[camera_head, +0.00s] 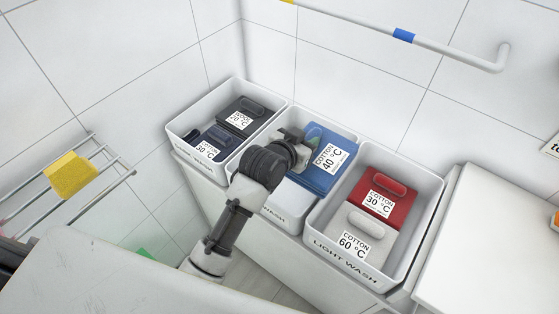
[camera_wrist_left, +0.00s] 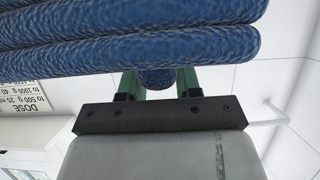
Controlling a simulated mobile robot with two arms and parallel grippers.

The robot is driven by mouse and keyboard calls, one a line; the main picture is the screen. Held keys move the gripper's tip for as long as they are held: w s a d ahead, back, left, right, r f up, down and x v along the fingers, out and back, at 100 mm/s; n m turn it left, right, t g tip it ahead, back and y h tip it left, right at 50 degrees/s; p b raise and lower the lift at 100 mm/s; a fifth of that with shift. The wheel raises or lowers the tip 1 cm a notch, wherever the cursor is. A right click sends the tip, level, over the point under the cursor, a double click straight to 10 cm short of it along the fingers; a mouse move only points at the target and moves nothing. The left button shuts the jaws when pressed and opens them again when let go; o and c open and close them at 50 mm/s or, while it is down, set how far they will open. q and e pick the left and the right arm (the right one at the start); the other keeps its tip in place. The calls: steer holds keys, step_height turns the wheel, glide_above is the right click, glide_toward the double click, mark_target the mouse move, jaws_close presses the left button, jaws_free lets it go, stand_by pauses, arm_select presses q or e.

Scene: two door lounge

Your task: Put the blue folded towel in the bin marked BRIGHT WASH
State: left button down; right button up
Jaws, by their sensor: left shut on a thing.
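The blue folded towel (camera_head: 331,160), labelled COTTON 40 °C, is at the middle bin (camera_head: 279,214). Only "WASH" can be read on that bin's front; my arm hides the rest. The towel covers the bin's rear right part; I cannot tell whether it rests inside or is held just above. My left gripper (camera_head: 308,142) is shut on the towel's upper left side. In the left wrist view the green fingers (camera_wrist_left: 159,82) pinch a blue roll on the towel (camera_wrist_left: 120,38), whose thick layers fill the top.
The left bin (camera_head: 179,128) holds dark folded items (camera_head: 240,114). A wall rail (camera_head: 450,53) runs behind. A yellow item (camera_head: 70,174) is on a rack at left.

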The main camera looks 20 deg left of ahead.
arm_select(q)
steer(key=a+f, duration=0.8)
steer(key=shift+a+f, duration=0.2)
steer(key=shift+f, duration=0.15)
arm_select(e)
steer(key=shift+w+a+r, duration=0.25)
steer(key=shift+w+a, duration=0.1)
steer(key=shift+a, duration=0.3)
arm_select(q)
steer(key=shift+w+f, duration=0.1)
steer(key=shift+f, duration=0.5)
arm_select(e)
steer(key=shift+d+f, duration=0.1)
steer(key=shift+f, duration=0.25)
arm_select(q)
steer(key=c, duration=0.8)
jaws_free()
